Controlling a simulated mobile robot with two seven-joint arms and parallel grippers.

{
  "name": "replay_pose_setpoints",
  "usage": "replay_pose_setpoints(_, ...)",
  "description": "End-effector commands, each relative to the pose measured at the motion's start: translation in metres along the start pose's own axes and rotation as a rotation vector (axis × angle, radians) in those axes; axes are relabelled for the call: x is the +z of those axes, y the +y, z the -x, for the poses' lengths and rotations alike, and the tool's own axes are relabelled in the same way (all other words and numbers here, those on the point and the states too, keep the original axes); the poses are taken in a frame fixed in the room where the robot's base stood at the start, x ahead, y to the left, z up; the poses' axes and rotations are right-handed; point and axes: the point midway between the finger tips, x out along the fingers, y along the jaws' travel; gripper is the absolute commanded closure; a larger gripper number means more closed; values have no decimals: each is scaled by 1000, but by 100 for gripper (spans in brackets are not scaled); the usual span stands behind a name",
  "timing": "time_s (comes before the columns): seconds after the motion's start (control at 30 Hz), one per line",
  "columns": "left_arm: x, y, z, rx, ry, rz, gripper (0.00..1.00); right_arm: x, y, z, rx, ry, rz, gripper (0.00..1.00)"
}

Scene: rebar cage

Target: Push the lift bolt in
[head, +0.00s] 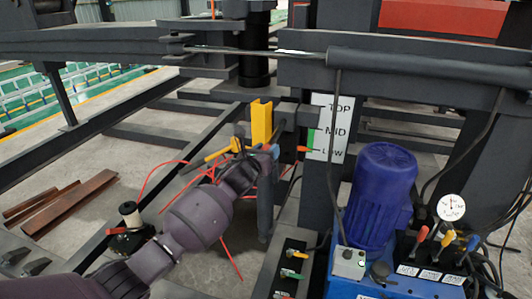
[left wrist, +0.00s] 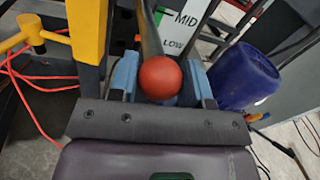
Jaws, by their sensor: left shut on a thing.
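A red ball knob (left wrist: 160,78) sits between the blue fingers of my left gripper (left wrist: 165,85) in the left wrist view. A dark bar (left wrist: 150,32) runs up behind the knob. In the head view my left gripper (head: 268,151) is at the yellow post (head: 261,124), shut on this red knob. A yellow handle (head: 217,154) sticks out to the left of the post, and it also shows in the left wrist view (left wrist: 30,36). The frames do not clearly show which part is the lift bolt or how deep it sits. My right gripper is not in view.
A TOP/MID/LOW sign (head: 328,127) stands right of the post, with an orange pointer (head: 305,149) at LOW. A blue motor (head: 376,198), gauge (head: 451,207) and levers (head: 447,240) are at right. Red cable (head: 226,255) hangs below my arm. Rusty bars (head: 68,204) lie at left.

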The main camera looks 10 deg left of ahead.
Motion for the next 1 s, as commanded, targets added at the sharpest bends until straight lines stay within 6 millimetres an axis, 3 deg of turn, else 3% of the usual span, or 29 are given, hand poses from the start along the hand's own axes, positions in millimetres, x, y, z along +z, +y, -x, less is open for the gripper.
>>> replay_pose_setpoints(0.03, 4, 1, -1, 2, -5, -1, 98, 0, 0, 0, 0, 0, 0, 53)
replay_pose_setpoints(0.07, 4, 1, -1, 2, -5, -1, 53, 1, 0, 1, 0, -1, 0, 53)
replay_pose_setpoints(0.2, 4, 1, -1, 1, -4, -1, 31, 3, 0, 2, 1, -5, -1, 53)
replay_pose_setpoints(0.63, 3, 1, 8, 2, -3, -1, 31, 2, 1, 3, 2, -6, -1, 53)
replay_pose_setpoints(1.0, 4, 1, 68, 1, -4, -2, 31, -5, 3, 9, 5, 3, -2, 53)
